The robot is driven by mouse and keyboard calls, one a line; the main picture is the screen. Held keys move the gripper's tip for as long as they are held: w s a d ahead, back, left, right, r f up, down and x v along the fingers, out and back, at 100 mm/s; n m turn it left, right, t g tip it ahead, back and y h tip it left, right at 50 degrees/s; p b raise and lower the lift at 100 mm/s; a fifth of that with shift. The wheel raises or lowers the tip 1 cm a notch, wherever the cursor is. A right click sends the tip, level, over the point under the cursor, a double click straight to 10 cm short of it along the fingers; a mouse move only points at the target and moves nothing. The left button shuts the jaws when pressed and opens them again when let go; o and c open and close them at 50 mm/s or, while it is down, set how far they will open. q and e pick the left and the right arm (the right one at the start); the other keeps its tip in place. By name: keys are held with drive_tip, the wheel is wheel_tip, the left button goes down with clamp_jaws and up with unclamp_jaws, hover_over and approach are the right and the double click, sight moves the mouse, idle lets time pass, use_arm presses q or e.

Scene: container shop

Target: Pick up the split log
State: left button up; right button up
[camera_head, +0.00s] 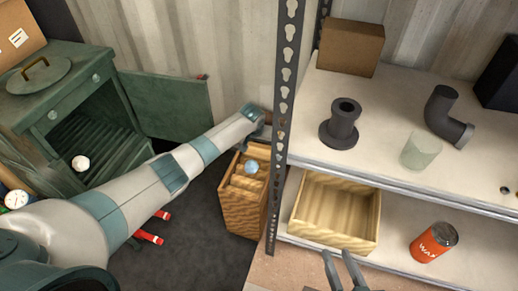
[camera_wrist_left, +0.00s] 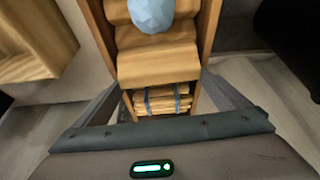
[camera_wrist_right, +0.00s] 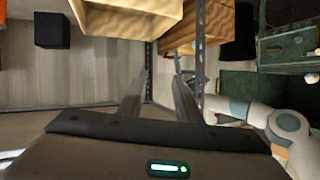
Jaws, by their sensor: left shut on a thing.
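The split log (camera_wrist_left: 158,66) is a pale brown wedge in the left wrist view, at the near end of a tall wooden crate (camera_head: 241,208). My left gripper (camera_wrist_left: 161,84) has a finger on each side of it and is shut on it. In the head view, my left arm reaches to the crate's back, and the gripper (camera_head: 262,127) is partly hidden by the metal post. My right gripper (camera_head: 337,258) is empty, with its fingers apart, in front of the shelf.
A light blue ball (camera_head: 251,167) lies on the wood in the crate. A strapped bundle (camera_wrist_left: 162,99) shows below the log. The perforated post (camera_head: 283,105) stands close right. The shelf holds a wooden box (camera_head: 333,241) and a wax can (camera_head: 434,242). A green stove (camera_head: 60,115) stands left.

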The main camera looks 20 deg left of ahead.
sight(259, 145)
use_arm(q)
drive_tip(key=shift+r, duration=0.15)
drive_tip(key=shift+r+p, duration=0.35)
drive_tip(key=shift+r, duration=0.5)
wheel_tip(259, 145, up, 8)
drive_tip(key=p, duration=0.2)
use_arm(e)
drive_tip(key=s+d+f+g+h, duration=0.1)
drive_tip(key=s+d+f+g, duration=0.2)
drive_tip(key=s+f+g, duration=0.1)
drive_tip(key=shift+s+d+f+g+h, duration=0.2)
drive_tip(key=shift+s+f+g+h, duration=0.25)
drive_tip(key=shift+f, duration=0.5)
drive_tip(key=shift+s, duration=0.1)
